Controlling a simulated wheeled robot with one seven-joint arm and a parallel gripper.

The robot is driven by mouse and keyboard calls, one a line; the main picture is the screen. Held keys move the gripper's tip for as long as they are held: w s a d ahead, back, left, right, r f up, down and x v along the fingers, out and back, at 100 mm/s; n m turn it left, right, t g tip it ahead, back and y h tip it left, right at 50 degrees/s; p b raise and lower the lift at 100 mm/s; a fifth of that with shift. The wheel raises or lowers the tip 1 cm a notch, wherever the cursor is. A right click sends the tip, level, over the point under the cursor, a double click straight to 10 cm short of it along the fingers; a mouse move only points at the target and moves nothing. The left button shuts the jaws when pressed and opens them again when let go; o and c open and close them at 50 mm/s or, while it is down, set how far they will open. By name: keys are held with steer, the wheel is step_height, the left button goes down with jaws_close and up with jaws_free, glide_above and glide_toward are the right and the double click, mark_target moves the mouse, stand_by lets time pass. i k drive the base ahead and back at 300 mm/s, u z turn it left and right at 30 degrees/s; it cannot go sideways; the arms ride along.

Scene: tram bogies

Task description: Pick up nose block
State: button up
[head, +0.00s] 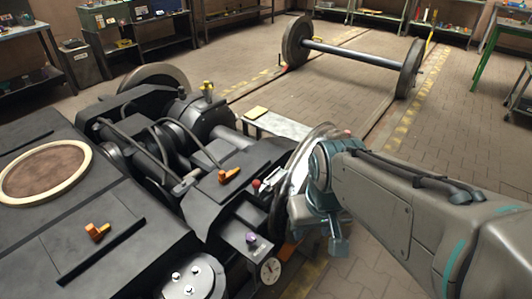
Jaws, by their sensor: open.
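No part in the head view can be told for sure as the nose block. Small loose-looking parts lie on the dark bogie (150,215): an orange piece (229,175) on the motor-side housing, another orange piece (97,231) on the flat frame plate, and a small purple piece (251,238) on a box near the front.
A red knob (256,183) and a round gauge (270,271) stand out on the bogie's right side. A loose wheelset (350,55) stands on rails behind. Shelves and benches line the back wall. The paved floor (440,130) at right is mostly free.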

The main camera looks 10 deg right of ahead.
mark_target(224, 178)
steer(key=u, duration=0.55)
steer(key=k, duration=1.25)
steer(key=z, duration=0.1)
steer(key=i, duration=0.65)
steer(key=z, duration=0.6)
steer(key=i, duration=0.7)
steer(key=u, duration=0.75)
steer(key=i, duration=0.55)
steer(key=u, duration=0.5)
